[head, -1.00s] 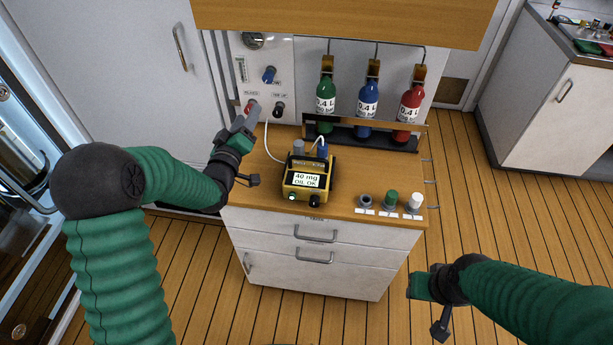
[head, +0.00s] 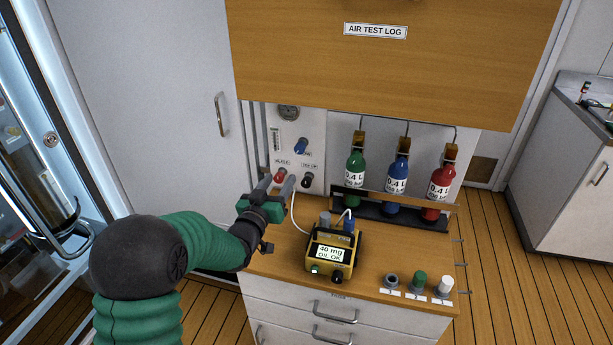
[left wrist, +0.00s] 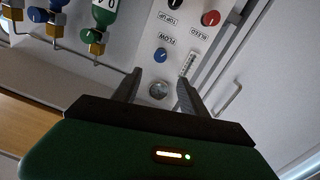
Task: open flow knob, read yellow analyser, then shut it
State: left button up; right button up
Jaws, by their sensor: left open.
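The blue flow knob (head: 301,146) sits on the white panel (head: 313,130). It also shows in the left wrist view (left wrist: 160,54), labelled FLOW. My left gripper (head: 277,183) is open and empty, its fingers pointing up at the panel, below the flow knob in the head view. In the left wrist view its fingertips (left wrist: 157,80) stand apart with the flow knob beyond them, untouched. The yellow analyser (head: 345,270) stands on the wooden top; its screen reads "40 mg OIL OK". A white hose runs from it toward the panel. My right gripper is out of view.
A red bleed knob (head: 281,174) and a black top-up knob (head: 308,180) are close to my left fingers. A gauge (head: 289,112) is above. An air test log board (head: 400,60) overhangs the panel.

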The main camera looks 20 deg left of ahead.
aim_at(299, 150)
pick_arm(q)
jog(key=w, duration=1.6)
jog(key=shift+w+d+p, duration=0.1)
jog(key=shift+w+p, duration=0.1)
jog(key=shift+p, duration=0.2)
grip_shut()
